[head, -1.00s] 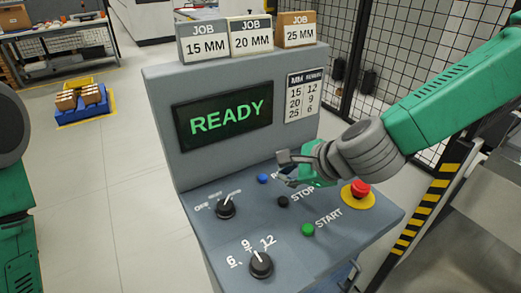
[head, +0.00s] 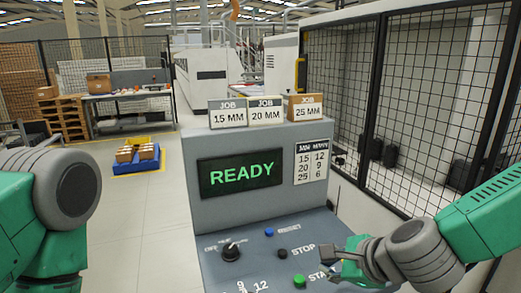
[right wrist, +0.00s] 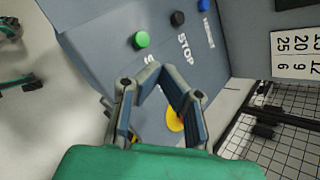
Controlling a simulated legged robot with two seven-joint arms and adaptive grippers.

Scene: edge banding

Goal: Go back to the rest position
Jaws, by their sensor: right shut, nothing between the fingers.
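My right gripper (head: 345,257) is in the lower right of the head view, above the sloping panel of the grey control console (head: 215,150). Its fingers are shut and empty; they also show in the right wrist view (right wrist: 158,72). A black stop button (head: 282,253) and a green start button (head: 299,281) lie just left of it, apart from the fingers. In the right wrist view a yellow disc (right wrist: 174,121) shows partly behind the fingers. My left arm shows at the left edge of the head view; its gripper is out of view.
The console screen (head: 241,175) reads READY. Three job boxes, marked 15 MM (head: 228,113), 20 MM (head: 265,111) and 25 MM (head: 304,107), stand on the console top. A black mesh fence (head: 430,100) is at the right. Open floor (head: 150,220) lies left of the console.

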